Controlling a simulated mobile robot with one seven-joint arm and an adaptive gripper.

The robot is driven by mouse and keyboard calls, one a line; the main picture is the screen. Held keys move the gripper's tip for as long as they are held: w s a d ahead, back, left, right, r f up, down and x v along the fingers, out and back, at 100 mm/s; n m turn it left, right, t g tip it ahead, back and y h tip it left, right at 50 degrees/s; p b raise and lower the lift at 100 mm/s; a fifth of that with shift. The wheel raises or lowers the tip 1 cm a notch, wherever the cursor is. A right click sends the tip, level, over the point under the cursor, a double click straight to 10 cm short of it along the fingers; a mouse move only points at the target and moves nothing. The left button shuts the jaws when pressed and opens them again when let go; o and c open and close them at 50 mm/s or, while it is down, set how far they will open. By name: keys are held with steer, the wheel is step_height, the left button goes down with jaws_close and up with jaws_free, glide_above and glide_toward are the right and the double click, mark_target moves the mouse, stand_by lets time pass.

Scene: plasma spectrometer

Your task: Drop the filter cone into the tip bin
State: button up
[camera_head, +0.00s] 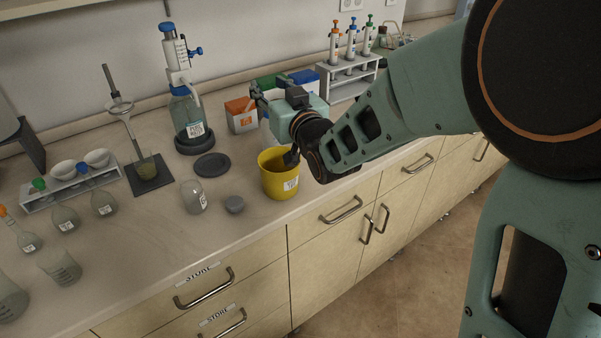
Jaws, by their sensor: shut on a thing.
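The yellow bin (280,177) with a white label stands upright near the bench's front edge; I take it to be the tip bin. The cone is too small and too hidden by the gripper to make out clearly. My wrist covers part of the bin's right rim.
An orange-and-white box (240,116) and a bottle-top dispenser (188,112) stand behind and left of the bin. A glass jar (194,197) and a grey cap (234,204) lie to its left. A pipette rack (347,79) stands at the back right.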

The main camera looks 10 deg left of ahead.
steer(key=shift+w+d+f, duration=0.2)
steer(key=shift+d+f, duration=0.05)
steer(key=shift+d, duration=0.15)
step_height(320, 180, down, 6)
steer(key=b, duration=0.3)
steer(key=o, duration=0.9)
steer(key=shift+c, duration=0.2)
steer(key=shift+r, duration=0.1)
steer(key=v, duration=0.7)
steer(key=shift+s+d, duration=0.2)
steer(key=shift+s, duration=0.05)
